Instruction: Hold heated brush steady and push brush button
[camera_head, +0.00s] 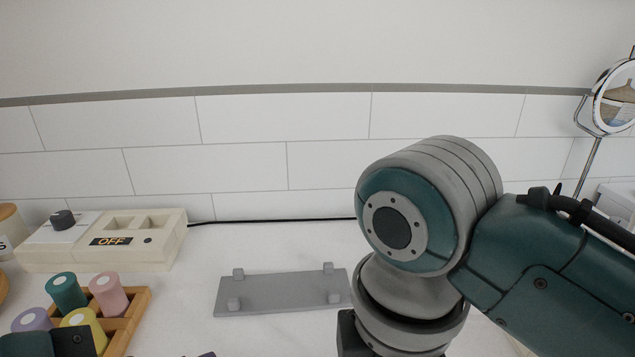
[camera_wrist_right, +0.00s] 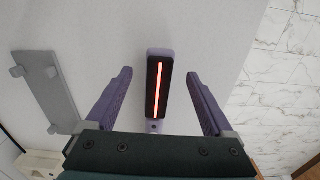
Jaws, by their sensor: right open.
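The heated brush (camera_wrist_right: 160,85) shows in the right wrist view as a purple body with a dark face and a glowing red strip. It lies on the white counter between the two purple fingers of my right gripper (camera_wrist_right: 159,75), with a gap on each side. That gripper is open and empty. A small round spot near the brush's lower end may be its button; it is too small to tell. The head view shows my right arm, but not the brush clearly. A dark part at its lower left edge looks like my left gripper, its fingers hidden.
A grey stand with pegs (camera_head: 285,292) lies on the counter and also shows in the wrist view (camera_wrist_right: 45,90). A cream box (camera_head: 130,241) reading OFF stands left. A wooden tray (camera_head: 128,328) holds coloured rollers. A round mirror (camera_head: 615,97) stands right.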

